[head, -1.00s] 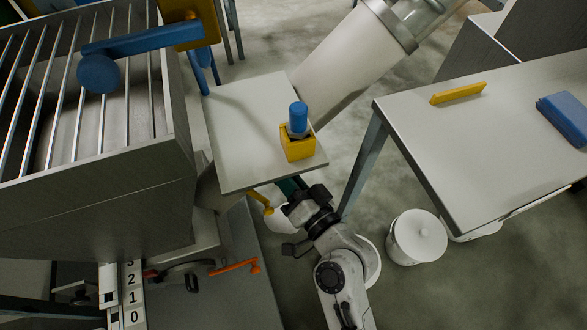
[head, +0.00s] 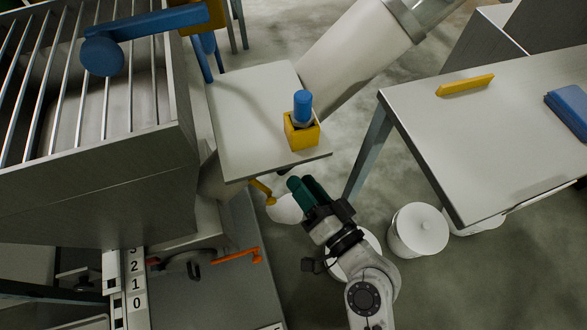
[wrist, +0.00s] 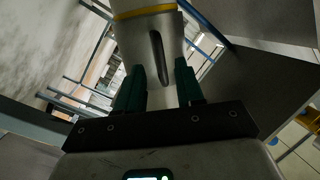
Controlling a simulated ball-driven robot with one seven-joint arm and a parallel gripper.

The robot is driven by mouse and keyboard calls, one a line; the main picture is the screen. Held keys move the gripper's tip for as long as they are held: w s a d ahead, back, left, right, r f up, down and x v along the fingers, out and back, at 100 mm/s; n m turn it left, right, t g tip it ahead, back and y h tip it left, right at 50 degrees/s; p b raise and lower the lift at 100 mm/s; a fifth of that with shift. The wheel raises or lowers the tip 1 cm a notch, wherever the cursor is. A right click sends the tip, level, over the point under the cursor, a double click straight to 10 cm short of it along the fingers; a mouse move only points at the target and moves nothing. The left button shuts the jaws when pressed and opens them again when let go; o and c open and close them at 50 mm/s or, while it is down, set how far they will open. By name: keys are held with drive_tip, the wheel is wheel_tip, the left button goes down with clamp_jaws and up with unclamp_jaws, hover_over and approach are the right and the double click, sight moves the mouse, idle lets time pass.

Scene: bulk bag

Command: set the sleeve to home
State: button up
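My gripper (head: 303,186) is in the middle of the head view, just in front of the small table's near corner. Its two dark green fingers stand apart with nothing visible held between them; in the wrist view the gripper (wrist: 160,82) also looks open. Beyond the fingers there, a pale tapered cylinder (wrist: 140,40) with a yellow band and a dark slot is seen; I cannot tell for sure that it is the sleeve. In the head view a yellow lever (head: 261,188) and a white rounded part (head: 284,210) show below the table, left of my fingers.
The small table (head: 245,105) carries a yellow block (head: 301,137) with a blue peg. A barred hopper (head: 120,185) stands at left, above an orange handle (head: 240,257) and a numbered scale (head: 136,283). A lidded white bucket (head: 419,231) and a larger table (head: 480,140) are at right.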

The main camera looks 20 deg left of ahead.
drive_tip(key=v, duration=0.5)
idle(0.5)
